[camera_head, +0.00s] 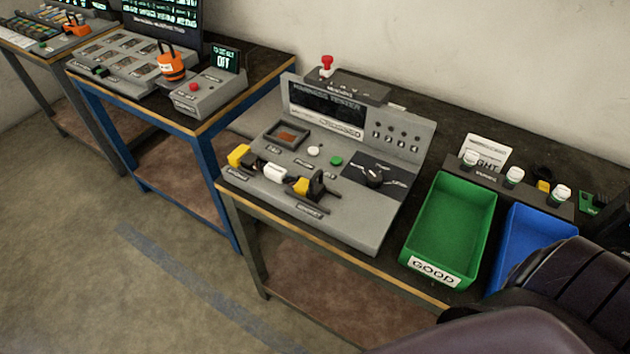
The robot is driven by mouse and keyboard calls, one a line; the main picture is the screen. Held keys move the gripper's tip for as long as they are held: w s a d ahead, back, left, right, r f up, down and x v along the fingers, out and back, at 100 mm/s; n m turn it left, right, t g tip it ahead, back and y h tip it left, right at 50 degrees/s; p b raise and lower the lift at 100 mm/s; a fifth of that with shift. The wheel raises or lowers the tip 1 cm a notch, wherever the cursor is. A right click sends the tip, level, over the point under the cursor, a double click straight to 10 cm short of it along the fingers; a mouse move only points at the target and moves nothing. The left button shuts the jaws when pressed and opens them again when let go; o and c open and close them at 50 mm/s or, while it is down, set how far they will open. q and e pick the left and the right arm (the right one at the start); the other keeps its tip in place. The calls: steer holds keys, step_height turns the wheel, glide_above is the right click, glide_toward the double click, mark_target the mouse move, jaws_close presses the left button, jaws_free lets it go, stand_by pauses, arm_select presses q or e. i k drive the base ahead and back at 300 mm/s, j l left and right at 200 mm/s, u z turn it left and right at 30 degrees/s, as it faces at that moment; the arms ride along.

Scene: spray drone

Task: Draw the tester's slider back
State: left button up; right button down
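The harness tester (345,222) is a grey console with a sloped back panel on the middle table. On its front deck a yellow block (239,156) sits at the left end, with a white piece (274,172) between it and a second yellow block (300,186). A black upright part (317,187), which looks like the slider, stands against the right yellow block on a dark rail. Whether these pieces touch is too small to tell. Part of my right arm shows at the lower right, but no gripper fingers show. My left gripper is out of view.
A green bin (452,225) labelled GOOD and a blue bin (535,245) stand right of the tester. Behind them is a grey rack (510,190) with white-capped bottles. A blue-framed table (190,125) with another console stands left. The floor in front is clear.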

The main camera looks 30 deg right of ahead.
mark_target(316, 190)
steer(key=i+j+z, duration=0.25)
steer(key=j+z, duration=0.2)
steer(key=j, duration=0.85)
steer(key=j+z, duration=0.5)
steer(key=j, duration=0.75)
steer(key=i, duration=0.05)
